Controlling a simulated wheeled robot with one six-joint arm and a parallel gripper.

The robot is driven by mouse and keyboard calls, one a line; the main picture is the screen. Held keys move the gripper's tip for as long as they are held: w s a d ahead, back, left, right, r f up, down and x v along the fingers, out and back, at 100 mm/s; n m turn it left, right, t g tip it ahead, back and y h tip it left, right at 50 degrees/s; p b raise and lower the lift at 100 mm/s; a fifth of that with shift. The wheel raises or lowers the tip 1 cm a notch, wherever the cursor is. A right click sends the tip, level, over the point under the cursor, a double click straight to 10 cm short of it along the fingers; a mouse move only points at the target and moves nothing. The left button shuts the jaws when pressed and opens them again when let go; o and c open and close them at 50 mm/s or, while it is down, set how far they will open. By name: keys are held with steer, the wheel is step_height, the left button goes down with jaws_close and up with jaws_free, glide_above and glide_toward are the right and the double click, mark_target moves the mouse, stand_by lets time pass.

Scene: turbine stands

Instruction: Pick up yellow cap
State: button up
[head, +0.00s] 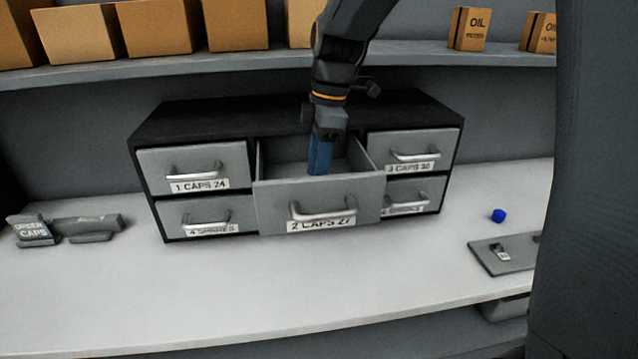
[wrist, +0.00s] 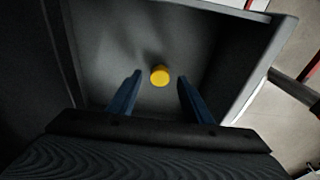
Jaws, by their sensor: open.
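The yellow cap (wrist: 159,75) lies on the floor of the open drawer in the wrist view. It is hidden in the head view by the drawer front and my gripper. My gripper (wrist: 157,88) is open, its two blue fingers apart, with the cap showing between and just beyond the tips. In the head view my gripper (head: 318,170) reaches down into the drawer marked "2 CAPS 27" (head: 275,205), which is pulled out. I cannot tell how far the tips are above the drawer floor.
The drawer walls surround my gripper closely. The cabinet (head: 290,115) has several shut drawers. A shelf (head: 200,68) with boxes runs above. A blue cap (head: 498,215) and a grey plate (head: 505,254) are at the right; an "ORDER CAPS" holder (head: 85,228) is at the left. The front counter is clear.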

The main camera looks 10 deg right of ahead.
steer(key=shift+a+f, duration=0.15)
steer(key=shift+f, duration=0.85)
jaws_close()
step_height(320, 180, up, 10)
steer(key=b, duration=0.3)
steer(key=c, duration=0.8)
jaws_free()
jaws_close()
